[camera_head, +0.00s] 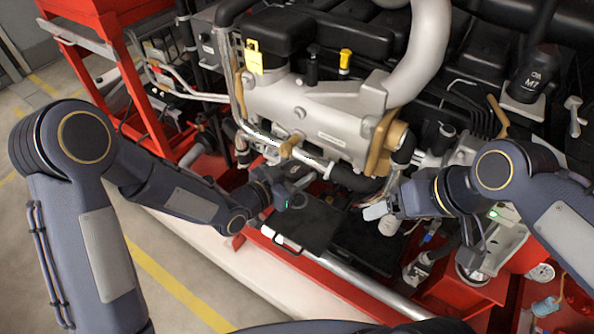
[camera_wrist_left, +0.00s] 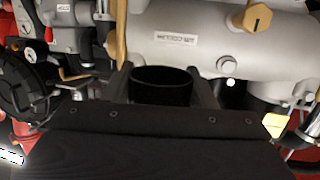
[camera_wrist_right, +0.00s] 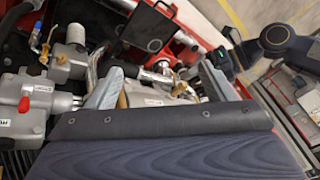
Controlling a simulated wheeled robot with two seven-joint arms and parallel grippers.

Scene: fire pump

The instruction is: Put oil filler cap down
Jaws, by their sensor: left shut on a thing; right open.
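The oil filler cap (camera_wrist_left: 162,84) shows in the left wrist view as a black round cup-like piece between my left fingers. My left gripper (camera_head: 308,180) is shut on it, in front of the grey engine pipe and above a flat black surface (camera_head: 312,224). In the head view the cap is hard to tell from the dark gripper. I cannot tell whether it touches anything below. My right gripper (camera_head: 378,212) is open and empty at the right, with its two grey fingers wide apart in the right wrist view (camera_wrist_right: 160,85).
The engine's silver manifold (camera_head: 315,115) with a yellow-topped plug (camera_head: 345,60) stands behind my left gripper. A red frame (camera_head: 350,291) with a silver bar runs along the front. Hoses and fittings crowd the right. The floor (camera_head: 150,290) is open at left.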

